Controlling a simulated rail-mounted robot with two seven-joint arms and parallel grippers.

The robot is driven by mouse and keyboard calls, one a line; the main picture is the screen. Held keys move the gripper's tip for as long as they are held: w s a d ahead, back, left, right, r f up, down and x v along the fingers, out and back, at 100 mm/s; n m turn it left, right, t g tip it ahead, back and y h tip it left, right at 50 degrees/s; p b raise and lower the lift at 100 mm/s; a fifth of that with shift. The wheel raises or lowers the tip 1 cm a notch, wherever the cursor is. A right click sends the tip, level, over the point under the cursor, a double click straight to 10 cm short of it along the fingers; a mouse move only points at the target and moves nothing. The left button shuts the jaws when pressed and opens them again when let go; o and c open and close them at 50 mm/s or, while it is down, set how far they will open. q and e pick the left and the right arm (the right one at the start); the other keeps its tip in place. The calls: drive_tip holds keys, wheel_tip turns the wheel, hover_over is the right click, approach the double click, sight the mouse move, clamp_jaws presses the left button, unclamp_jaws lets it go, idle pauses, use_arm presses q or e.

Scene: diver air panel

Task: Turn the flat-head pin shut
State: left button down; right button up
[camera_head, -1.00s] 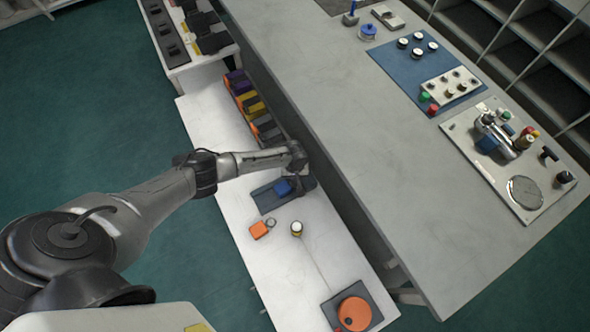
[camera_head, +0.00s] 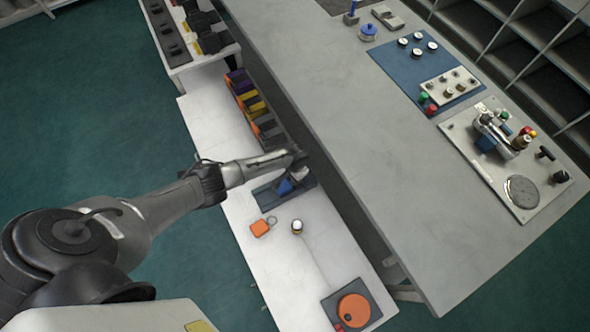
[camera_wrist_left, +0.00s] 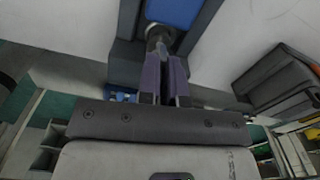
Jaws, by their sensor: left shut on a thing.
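A dark base (camera_head: 267,197) with a blue block (camera_head: 285,187) lies on the white bench beneath my left gripper. In the left wrist view the blue part (camera_wrist_left: 172,12) sits between dark side walls at the top. A round grey metal pin (camera_wrist_left: 158,36) stands at the near end of the blue part. My left gripper (camera_wrist_left: 165,72) is shut on the pin, its two narrow fingers reaching up to it. The fingers hide part of the pin, and I cannot tell how far it is turned. My right gripper is not in view.
An orange padlock-like block (camera_head: 260,228) and a small round white-topped piece (camera_head: 297,226) lie near the base. A row of coloured blocks (camera_head: 252,103) stands behind it. The grey counter edge (camera_head: 330,165) is close on the right. The bench front is mostly clear.

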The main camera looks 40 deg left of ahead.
use_arm(q)
drive_tip(key=m, duration=0.3)
drive_tip(key=shift+w+r+m, duration=0.1)
drive_tip(key=shift+m, duration=0.3)
drive_tip(key=m, duration=0.3)
drive_tip(key=shift+m+b, duration=0.3)
drive_tip(key=m+b, duration=0.1)
drive_tip(key=m, duration=0.5)
drive_tip(key=m+b, duration=0.1)
drive_tip(key=m, duration=0.3)
drive_tip(key=m+b, duration=0.1)
drive_tip(key=m, duration=0.2)
drive_tip(key=shift+d+m, duration=0.1)
drive_tip(key=shift+m, duration=0.2)
drive_tip(key=m+b, duration=0.2)
drive_tip(key=m, duration=0.4)
drive_tip(key=shift+m, duration=0.3)
drive_tip(key=m+b, duration=0.2)
drive_tip(key=m, duration=0.4)
drive_tip(key=m+b, duration=0.2)
drive_tip(key=m, duration=0.1)
drive_tip(key=m+b, duration=0.4)
drive_tip(key=b, duration=0.5)
drive_tip(key=shift+f, duration=0.2)
drive_tip(key=shift+r+m+b, duration=0.2)
drive_tip(key=shift+m+b, duration=0.2)
drive_tip(key=shift+b, duration=0.45)
drive_tip(key=shift+r, duration=0.1)
